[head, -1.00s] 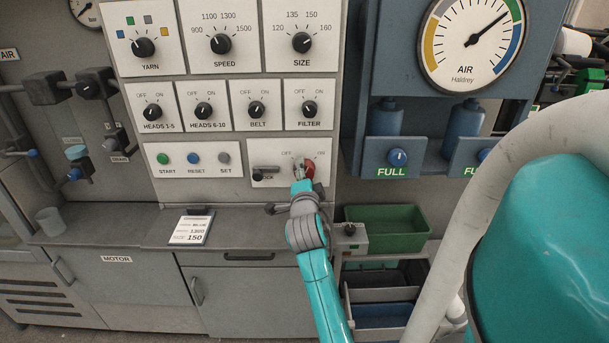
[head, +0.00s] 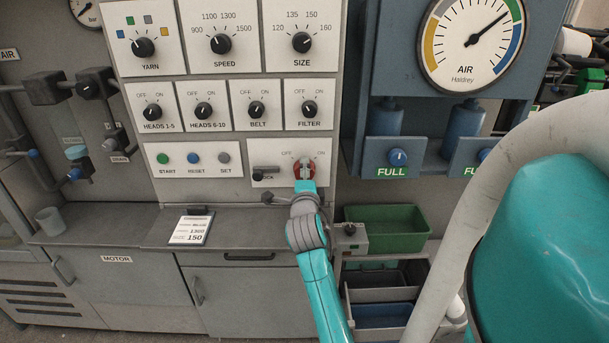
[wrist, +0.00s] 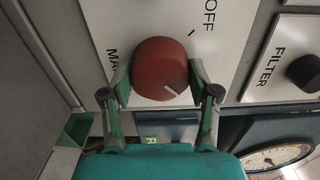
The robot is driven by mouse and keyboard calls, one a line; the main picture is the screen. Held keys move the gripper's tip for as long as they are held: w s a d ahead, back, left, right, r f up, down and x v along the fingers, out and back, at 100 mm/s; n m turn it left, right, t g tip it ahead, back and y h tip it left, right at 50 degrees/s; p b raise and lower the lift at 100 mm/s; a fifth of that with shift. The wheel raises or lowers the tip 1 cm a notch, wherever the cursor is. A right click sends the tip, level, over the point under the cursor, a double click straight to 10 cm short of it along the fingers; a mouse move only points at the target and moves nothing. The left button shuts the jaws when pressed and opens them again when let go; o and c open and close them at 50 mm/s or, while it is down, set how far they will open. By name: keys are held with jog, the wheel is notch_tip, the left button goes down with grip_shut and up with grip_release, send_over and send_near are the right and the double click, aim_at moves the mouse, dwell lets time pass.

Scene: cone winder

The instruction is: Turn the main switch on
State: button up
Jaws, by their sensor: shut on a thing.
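The main switch is a round red knob (head: 304,164) on a white plate low on the panel, between OFF at upper left and ON at upper right. In the wrist view the red knob (wrist: 160,64) fills the space between my fingers. Its white mark points to the lower right, away from the OFF tick and towards the side where ON lies. The ON label is hidden in that view. My gripper (wrist: 159,80) is shut on the knob, one finger on each side. In the head view my gripper (head: 305,178) covers the lower part of the knob.
A dark lock lever (head: 266,171) sits just left of the knob on the same plate. The FILTER knob (head: 309,108) is above. A grey ledge (head: 245,222) with a settings card (head: 191,230) runs below. A green bin (head: 386,228) stands to the lower right.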

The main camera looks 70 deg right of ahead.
jog(key=o, duration=1.1)
jog(key=shift+o, duration=0.2)
jog(key=shift+a, duration=0.1)
jog(key=v, duration=1.1)
jog(key=shift+s+a, duration=0.2)
jog(key=shift+a, duration=0.15)
jog(key=shift+f, duration=0.15)
